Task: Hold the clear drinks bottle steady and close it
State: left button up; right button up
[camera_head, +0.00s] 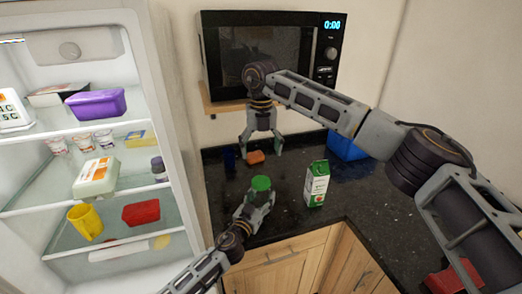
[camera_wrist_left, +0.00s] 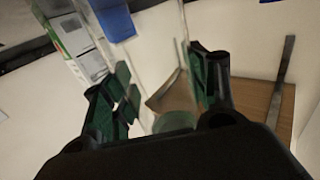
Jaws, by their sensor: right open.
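The clear drinks bottle is hard to see in the head view, where a green round lid (camera_head: 261,183) shows at its top. I cannot tell whether the lid is seated. My left gripper (camera_head: 255,209) has its fingers on both sides of the bottle, below the lid. In the left wrist view the clear bottle (camera_wrist_left: 158,75) stands between the pads of my left gripper (camera_wrist_left: 163,88), which appear to touch its sides. A pale green round part (camera_wrist_left: 175,122) shows there too. My right gripper (camera_head: 262,138) is open and empty, farther back on the counter, above an orange block.
The orange block (camera_head: 255,157) and a dark blue cup (camera_head: 229,158) are at the back. A green and white carton (camera_head: 316,184) stands right of the bottle. A blue container (camera_head: 346,146) is behind it. A microwave (camera_head: 270,52) hangs above; an open fridge (camera_head: 185,130) flanks the left.

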pick_arm(q)
jog(key=o, duration=0.5)
jog(key=shift+s, duration=0.1)
jog(key=shift+v, duration=5.9)
